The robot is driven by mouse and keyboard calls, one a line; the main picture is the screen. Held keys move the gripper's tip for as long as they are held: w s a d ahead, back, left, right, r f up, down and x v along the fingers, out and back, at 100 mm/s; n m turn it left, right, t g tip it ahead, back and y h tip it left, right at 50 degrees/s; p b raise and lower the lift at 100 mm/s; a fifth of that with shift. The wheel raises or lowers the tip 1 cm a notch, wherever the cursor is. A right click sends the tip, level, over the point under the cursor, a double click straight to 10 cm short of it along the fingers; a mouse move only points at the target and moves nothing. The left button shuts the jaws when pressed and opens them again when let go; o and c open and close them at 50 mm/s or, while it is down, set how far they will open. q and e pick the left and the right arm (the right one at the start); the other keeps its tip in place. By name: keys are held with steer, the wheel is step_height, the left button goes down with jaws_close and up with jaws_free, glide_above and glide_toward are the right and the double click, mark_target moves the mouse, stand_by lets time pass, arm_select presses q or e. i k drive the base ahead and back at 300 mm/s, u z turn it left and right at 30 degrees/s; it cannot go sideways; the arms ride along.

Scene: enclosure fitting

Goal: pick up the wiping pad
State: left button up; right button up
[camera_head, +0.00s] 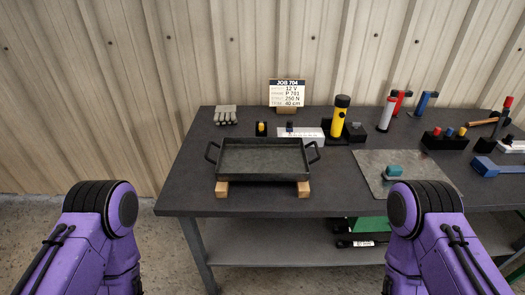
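A small teal block (395,170), which looks like the wiping pad, rests on a flat grey sheet (368,168) on the right half of the dark table. A darker part shows under or beside it; I cannot tell its exact shape. My two purple arms come in at the bottom left and bottom right, ending in view at rounded black joints. The right arm's joint shows just in front of the grey sheet's near edge. Neither gripper's fingers can be seen.
A black two-handled tray (264,157) sits on wooden blocks (222,189) at the table's (185,190) middle front. A yellow-and-black tool (340,116), a job card (287,92), a red-handled tool (388,113) and a blue clamp-like piece (494,167) stand around. The front left table surface is clear.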

mark_target(392, 172)
steer(key=z, duration=1.05)
